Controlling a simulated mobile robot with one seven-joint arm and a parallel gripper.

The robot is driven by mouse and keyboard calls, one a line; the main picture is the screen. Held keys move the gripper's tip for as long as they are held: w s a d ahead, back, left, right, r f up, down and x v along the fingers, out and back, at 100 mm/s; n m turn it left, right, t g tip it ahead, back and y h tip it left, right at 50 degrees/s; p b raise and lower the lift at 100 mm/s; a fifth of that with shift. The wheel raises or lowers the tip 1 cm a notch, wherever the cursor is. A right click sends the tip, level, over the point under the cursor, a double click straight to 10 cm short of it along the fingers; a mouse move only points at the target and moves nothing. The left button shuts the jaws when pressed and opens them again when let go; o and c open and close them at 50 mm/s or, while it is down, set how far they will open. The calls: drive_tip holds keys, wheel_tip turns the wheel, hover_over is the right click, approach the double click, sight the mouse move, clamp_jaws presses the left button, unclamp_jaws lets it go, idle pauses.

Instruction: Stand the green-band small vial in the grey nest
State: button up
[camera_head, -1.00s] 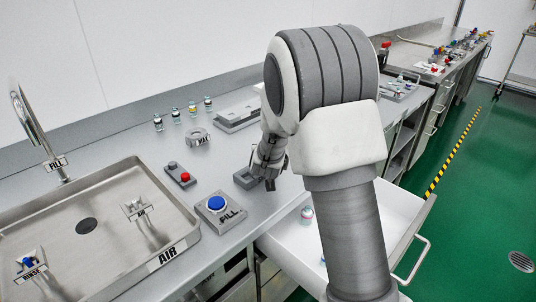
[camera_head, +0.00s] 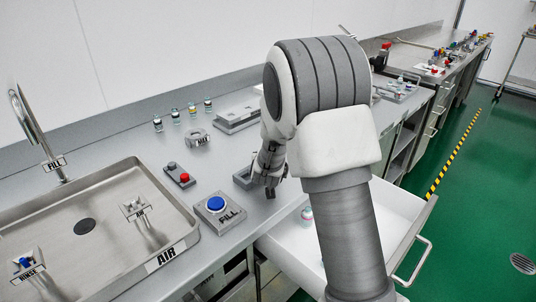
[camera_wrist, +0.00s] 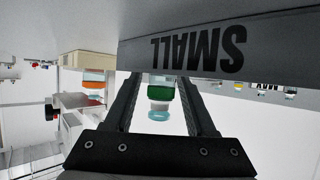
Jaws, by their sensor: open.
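The green-band small vial (camera_wrist: 159,93) shows in the wrist view, which is upside down, with its pale teal cap (camera_wrist: 158,115) pointing away from the bench. It appears upright at the grey nest marked SMALL (camera_wrist: 195,50), with its lower end hidden by the nest's edge. My gripper (camera_wrist: 160,86) is open, with one finger on each side of the vial and visible gaps. In the head view, my gripper (camera_head: 270,191) is low beside the grey nest (camera_head: 241,178), and the vial is hidden there.
An open white drawer (camera_head: 395,208) below the bench edge holds a small vial (camera_head: 307,214). The FILL button block (camera_head: 218,211), red-button box (camera_head: 180,176) and MAX nest (camera_head: 198,138) stand left. Several vials stand at the wall.

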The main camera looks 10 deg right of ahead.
drive_tip(key=shift+r, duration=0.25)
drive_tip(key=p+v, duration=0.2)
drive_tip(key=v, duration=0.9)
drive_tip(key=shift+s+r, duration=0.1)
drive_tip(key=shift+s, duration=0.25)
drive_tip(key=shift+s+a+r, duration=0.15)
drive_tip(key=shift+r, duration=0.05)
drive_tip(key=s+a+r+n+g+y, duration=0.1)
drive_tip(key=s+r+g+y, duration=0.1)
drive_tip(key=s+r, duration=0.5)
drive_tip(key=s+r+n+g+y, duration=0.1)
drive_tip(key=s+r+g+y, duration=0.15)
drive_tip(key=s, duration=0.75)
drive_tip(key=s+d+g+h, duration=0.2)
drive_tip(key=s+d, duration=0.1)
drive_tip(key=s, duration=0.9)
drive_tip(key=shift+r, duration=0.4)
drive_tip(key=shift+s+d+g, duration=0.1)
drive_tip(key=shift+g, duration=0.15)
